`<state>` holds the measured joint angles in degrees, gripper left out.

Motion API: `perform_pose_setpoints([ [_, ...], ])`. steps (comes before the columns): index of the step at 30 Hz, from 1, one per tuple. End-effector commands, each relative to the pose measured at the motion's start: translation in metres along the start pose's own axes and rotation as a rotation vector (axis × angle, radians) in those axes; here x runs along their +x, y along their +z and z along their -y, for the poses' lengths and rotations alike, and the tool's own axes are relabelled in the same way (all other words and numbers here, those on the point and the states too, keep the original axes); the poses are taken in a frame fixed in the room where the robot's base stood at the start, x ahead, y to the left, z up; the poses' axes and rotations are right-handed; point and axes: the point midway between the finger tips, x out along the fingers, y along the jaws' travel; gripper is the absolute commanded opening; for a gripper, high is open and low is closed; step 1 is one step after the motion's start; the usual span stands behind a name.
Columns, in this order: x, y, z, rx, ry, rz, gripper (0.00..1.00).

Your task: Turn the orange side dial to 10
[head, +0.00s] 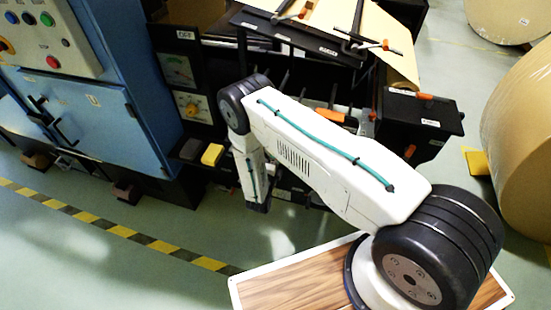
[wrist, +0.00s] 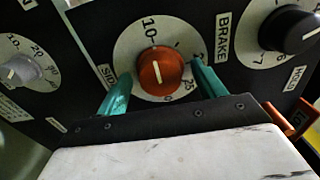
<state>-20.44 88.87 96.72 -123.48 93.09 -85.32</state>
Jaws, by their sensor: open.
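The orange side dial (wrist: 162,71) sits on a round white scale plate in the middle of the wrist view. Its white pointer mark points up and slightly left, roughly toward the printed 10; the exact reading is hard to tell. A partly hidden label beside the plate begins "SID". My gripper (wrist: 163,70) is open, with one teal finger left of the dial and one right of it. Both fingers look apart from the knob, and the right one covers part of the scale. In the head view I cannot make out this dial or the fingertips.
In the wrist view, a grey dial (wrist: 22,72) is at left and a black dial (wrist: 290,30) at right, near a BRAKE label. An orange handle (wrist: 290,118) is at lower right. In the head view, a blue cabinet (head: 85,110) stands left and large kraft rolls (head: 520,140) right.

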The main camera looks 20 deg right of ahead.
Motion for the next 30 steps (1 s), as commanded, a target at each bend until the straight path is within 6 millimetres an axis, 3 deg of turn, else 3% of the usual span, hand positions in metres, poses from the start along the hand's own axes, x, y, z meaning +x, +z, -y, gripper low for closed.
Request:
perform_pose_setpoints([
  [5,-0.014,0.001,0.0,0.0,0.001,0.003,0.69],
  [16,-0.071,0.002,0.0,0.0,0.0,0.004,0.69],
  [30,-0.078,0.001,0.0,0.0,0.0,0.001,0.69],
])
